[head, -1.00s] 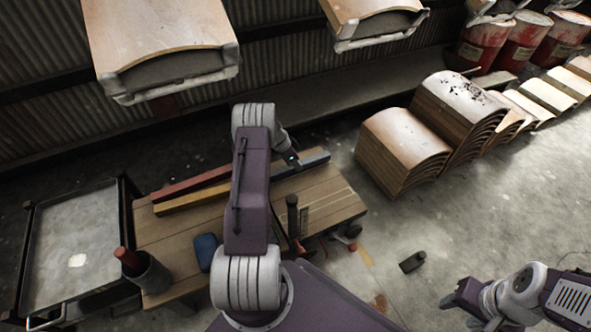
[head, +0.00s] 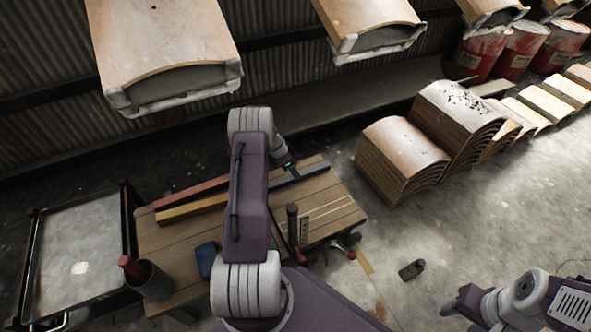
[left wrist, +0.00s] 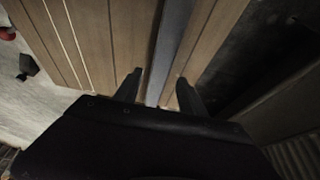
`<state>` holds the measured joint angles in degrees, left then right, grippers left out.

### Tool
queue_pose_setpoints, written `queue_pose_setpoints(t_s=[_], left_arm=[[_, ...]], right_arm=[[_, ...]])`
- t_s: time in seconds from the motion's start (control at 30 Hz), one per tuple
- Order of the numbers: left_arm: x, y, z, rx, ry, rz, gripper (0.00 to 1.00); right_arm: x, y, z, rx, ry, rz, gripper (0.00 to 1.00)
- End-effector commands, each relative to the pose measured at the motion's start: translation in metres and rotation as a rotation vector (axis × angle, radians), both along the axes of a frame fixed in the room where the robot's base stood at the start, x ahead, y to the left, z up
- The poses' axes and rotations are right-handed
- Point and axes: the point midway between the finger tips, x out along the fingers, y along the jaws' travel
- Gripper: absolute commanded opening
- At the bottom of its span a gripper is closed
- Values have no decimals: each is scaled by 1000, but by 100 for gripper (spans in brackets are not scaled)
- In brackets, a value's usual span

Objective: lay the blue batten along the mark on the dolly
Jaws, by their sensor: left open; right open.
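The blue batten (head: 308,173) lies across the far part of the wooden dolly (head: 180,242), beyond the mark. The mark, a pair of thin pale lines (head: 331,208), runs along the dolly's right part. My left gripper (head: 291,170) is over the batten, with its fingers partly hidden by my own arm. In the left wrist view my left gripper (left wrist: 158,88) is open, with one finger on each side of the batten (left wrist: 173,45); I cannot tell whether they touch it. My right gripper (head: 455,304) is open and empty at lower right, away from the dolly.
A red batten (head: 190,191) and a yellow batten (head: 190,209) lie on the dolly's left part. A cup (head: 155,282) and a blue object (head: 206,259) are near its front. A grey-topped cart (head: 80,245) stands left. Stacked curved boards (head: 400,158) stand right.

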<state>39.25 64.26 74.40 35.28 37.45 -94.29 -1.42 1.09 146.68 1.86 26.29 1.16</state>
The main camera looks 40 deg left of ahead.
Motion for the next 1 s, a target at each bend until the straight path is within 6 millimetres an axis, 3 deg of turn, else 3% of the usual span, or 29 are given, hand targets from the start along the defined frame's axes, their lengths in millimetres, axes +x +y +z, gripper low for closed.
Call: queue_pose_setpoints(t_s=[0.03, 0.1, 0.37, 0.43, 0.47, 0.57, 0.6, 0.73, 0.8, 0.9, 1.0], left_arm=[[-4, 2, 20, 0, 0, 2, 48], [-8, 5, 29, 0, 0, 2, 48], [-14, 6, 39, -1, 1, 1, 48], [-13, -6, 47, -6, 19, 9, 48], [-14, -18, 55, -10, 36, 19, 48], [-25, -84, 94, -21, 125, 92, 48], [-38, -117, 112, -17, 165, 133, 48], [-106, -203, 155, 13, 257, 286, 48], [-145, -231, 167, 29, 278, 358, 48], [-188, -252, 174, 44, 285, 433, 48], [-210, -259, 175, 48, 286, 476, 48]], right_arm=[[0, 0, 17, 0, 0, 0, 49], [0, 0, 25, 0, 0, 0, 49], [0, 0, 30, 0, 0, 0, 49], [0, 0, 30, 0, 0, 0, 49], [0, 0, 30, 0, 0, 0, 49], [0, 0, 30, 0, 0, 0, 49], [0, 0, 30, 0, 0, 0, 49], [0, 0, 29, 0, 0, 0, 49], [0, 0, 29, 0, 0, 0, 49], [0, 0, 29, 0, 0, 0, 49], [0, 0, 29, 0, 0, 0, 49]])
